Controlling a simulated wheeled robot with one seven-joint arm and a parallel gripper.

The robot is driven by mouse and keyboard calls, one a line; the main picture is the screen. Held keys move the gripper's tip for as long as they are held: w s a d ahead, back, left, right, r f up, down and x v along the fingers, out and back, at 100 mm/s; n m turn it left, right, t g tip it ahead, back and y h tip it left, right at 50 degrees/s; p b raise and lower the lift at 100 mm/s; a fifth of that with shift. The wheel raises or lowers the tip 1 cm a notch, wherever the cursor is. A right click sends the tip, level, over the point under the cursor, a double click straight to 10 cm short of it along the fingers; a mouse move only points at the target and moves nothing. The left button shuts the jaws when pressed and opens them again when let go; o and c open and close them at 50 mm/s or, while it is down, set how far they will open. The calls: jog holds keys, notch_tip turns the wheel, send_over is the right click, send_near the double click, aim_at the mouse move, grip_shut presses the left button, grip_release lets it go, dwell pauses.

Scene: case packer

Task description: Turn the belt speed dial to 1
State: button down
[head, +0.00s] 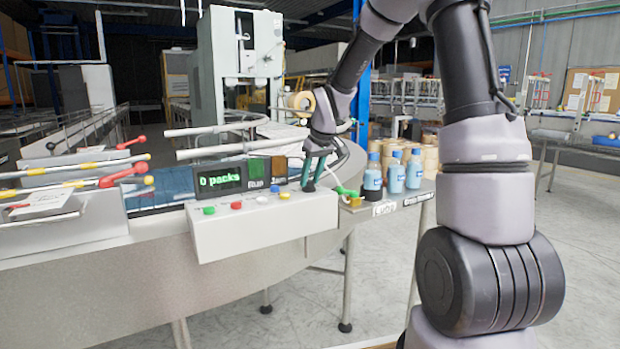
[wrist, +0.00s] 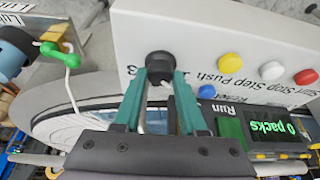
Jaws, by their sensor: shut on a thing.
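The belt speed dial (wrist: 159,62) is a black round knob on the white control panel (wrist: 215,20). It shows in the wrist view between the tips of my gripper (wrist: 160,78). The two green fingers are shut on its sides. Printed marks beside the dial are partly covered by the right finger, so I cannot tell its setting. In the head view my gripper (head: 315,184) reaches down to the right end of the control panel (head: 250,230). The dial is hidden behind the fingers there.
Green, red, yellow and blue buttons (head: 236,206) sit left of the dial, below a display (head: 219,180) reading "0 packs". Blue-labelled bottles (head: 395,175) stand on a shelf to the right.

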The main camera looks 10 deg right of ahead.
jog(key=shift+d+n+g+y, duration=0.1)
jog(key=shift+n+g+y, duration=0.2)
jog(key=shift+n, duration=0.7)
jog(key=shift+c, duration=2.4)
grip_release()
jog(key=v, duration=1)
jog(key=shift+s+r, duration=0.15)
jog(key=shift+r, duration=0.2)
jog(key=shift+d, duration=0.15)
